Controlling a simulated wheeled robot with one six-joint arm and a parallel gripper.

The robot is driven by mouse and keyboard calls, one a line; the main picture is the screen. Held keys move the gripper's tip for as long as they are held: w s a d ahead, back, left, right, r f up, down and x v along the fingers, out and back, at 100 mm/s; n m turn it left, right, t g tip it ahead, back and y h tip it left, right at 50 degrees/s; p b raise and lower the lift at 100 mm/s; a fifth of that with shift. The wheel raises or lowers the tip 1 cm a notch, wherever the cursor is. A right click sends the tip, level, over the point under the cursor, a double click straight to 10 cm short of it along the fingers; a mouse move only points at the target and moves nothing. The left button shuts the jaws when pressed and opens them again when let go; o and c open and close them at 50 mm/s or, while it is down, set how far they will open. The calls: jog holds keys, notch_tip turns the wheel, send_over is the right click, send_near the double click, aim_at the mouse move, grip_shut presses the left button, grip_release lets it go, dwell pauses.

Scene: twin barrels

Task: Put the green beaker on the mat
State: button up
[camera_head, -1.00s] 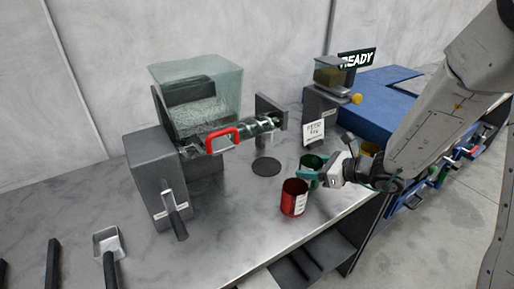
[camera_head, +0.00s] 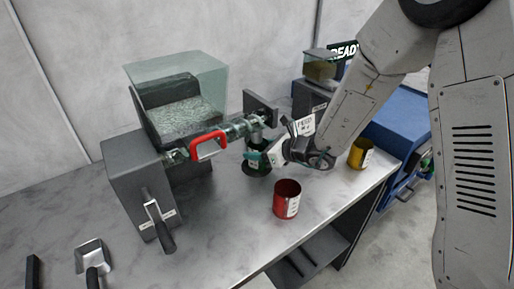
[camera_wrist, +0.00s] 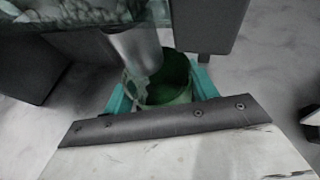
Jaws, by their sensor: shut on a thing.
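The green beaker (camera_head: 261,168) is in my gripper (camera_head: 259,158), below the dispenser's spout. In the wrist view the beaker (camera_wrist: 170,92) stands between the teal fingers of my gripper (camera_wrist: 160,88), with its open top facing the camera. The round dark mat (camera_head: 248,172) is mostly covered by the beaker in the head view. The beaker is over or on the mat; I cannot tell whether its base touches it.
A clear-hopper dispenser with a red handle (camera_head: 208,145) stands just left of my gripper. Its metal spout (camera_wrist: 135,50) hangs close to the beaker. A red beaker (camera_head: 287,200) stands in front, a yellow beaker (camera_head: 361,154) to the right.

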jog(key=shift+s+a, duration=0.1)
jog(key=shift+a, duration=0.25)
jog(key=o, duration=1.1)
jog(key=shift+f, duration=0.1)
